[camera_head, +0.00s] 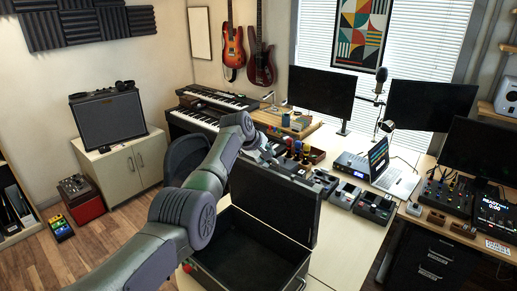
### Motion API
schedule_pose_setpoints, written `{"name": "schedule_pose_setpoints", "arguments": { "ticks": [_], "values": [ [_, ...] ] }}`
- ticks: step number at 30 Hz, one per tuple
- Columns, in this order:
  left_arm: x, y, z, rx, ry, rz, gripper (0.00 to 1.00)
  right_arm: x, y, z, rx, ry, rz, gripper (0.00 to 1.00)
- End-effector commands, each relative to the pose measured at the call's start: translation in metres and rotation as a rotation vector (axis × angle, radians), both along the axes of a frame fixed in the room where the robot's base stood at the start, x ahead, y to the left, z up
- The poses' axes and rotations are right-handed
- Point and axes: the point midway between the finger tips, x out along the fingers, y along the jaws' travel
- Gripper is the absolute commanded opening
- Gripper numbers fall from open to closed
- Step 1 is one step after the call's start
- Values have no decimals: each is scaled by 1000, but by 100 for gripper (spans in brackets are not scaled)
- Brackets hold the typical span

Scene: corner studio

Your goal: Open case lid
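A black case (297,279) stands on the light desk in the lower middle. Its lid (285,205) stands up, tilted back, and the dark, empty-looking inside shows. My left arm comes in from the lower left and crosses in front of the case's left side. My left gripper (268,156) is by the lid's upper left edge; its fingertips are small and partly hidden, so I cannot tell if it touches the lid or is open. My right gripper is not in view.
Behind the lid are several pedals (345,195), a laptop (393,176) and an audio unit (352,163). Keyboards (195,123) and a dark chair (186,157) stand behind my arm. A white cabinet (128,172) with an amplifier is at left. Wooden floor is free at lower left.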

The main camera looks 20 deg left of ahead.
Motion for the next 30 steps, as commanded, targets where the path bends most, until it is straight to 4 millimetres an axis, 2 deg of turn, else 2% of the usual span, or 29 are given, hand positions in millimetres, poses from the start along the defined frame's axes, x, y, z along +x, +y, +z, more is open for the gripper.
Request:
{"name": "schedule_pose_setpoints", "arguments": {
  "ticks": [7,21,30],
  "values": [
    [-15,6,18,2,-4,1,37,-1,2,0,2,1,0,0],
    [-61,22,78,0,-3,2,37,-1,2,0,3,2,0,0],
    [-70,24,87,-1,0,1,37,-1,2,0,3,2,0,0]
  ]
}}
